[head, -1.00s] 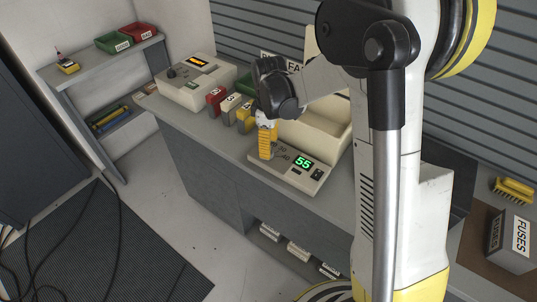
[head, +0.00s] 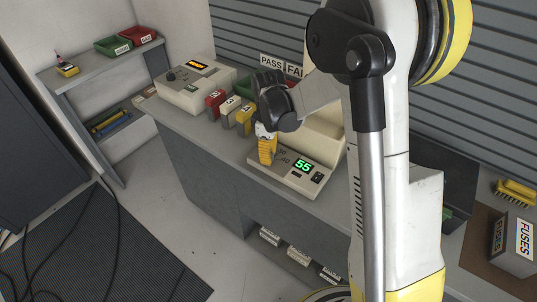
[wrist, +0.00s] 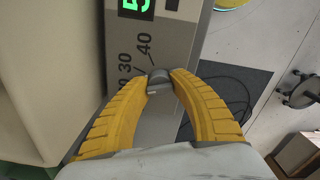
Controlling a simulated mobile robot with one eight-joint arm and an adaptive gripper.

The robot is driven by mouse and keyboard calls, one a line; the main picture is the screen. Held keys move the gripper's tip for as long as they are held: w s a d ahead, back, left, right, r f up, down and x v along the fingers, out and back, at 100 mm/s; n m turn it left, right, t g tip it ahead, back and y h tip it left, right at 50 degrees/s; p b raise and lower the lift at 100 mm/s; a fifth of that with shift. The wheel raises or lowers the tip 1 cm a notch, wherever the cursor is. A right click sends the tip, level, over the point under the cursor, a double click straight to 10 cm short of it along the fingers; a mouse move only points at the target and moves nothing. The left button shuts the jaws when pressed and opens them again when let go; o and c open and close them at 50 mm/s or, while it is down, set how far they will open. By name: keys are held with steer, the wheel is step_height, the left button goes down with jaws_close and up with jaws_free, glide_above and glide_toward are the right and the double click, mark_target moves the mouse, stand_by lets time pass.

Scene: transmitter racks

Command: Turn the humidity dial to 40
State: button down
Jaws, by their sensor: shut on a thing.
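The humidity unit (head: 292,182) is a pale box on the bench, with a green display (head: 303,166) reading 55. Its printed marks 30 and 40 (wrist: 143,45) show in the wrist view, where the display is cut off at the top. The dial (wrist: 159,74) is a small grey knob below those marks, mostly covered by my fingertips. My gripper (wrist: 161,80) has its two yellow ridged fingers closed on the knob from both sides. In the head view my gripper (head: 267,161) reaches down onto the unit's left part and hides the dial. The dial's pointer direction cannot be told.
Red, white and yellow labelled blocks (head: 229,109) stand left of my gripper. Another pale device (head: 194,90) with an orange display is farther left. A box of fuses (head: 512,240) is at right.

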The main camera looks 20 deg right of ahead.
steer(key=shift+m, duration=0.3)
steer(key=m, duration=0.3)
steer(key=shift+m, duration=0.3)
steer(key=m, duration=0.3)
steer(key=shift+m+b, duration=0.3)
steer(key=shift+b, duration=0.05)
steer(key=m, duration=0.3)
steer(key=shift+m, duration=2.5)
steer(key=c, duration=1.1)
jaws_free()
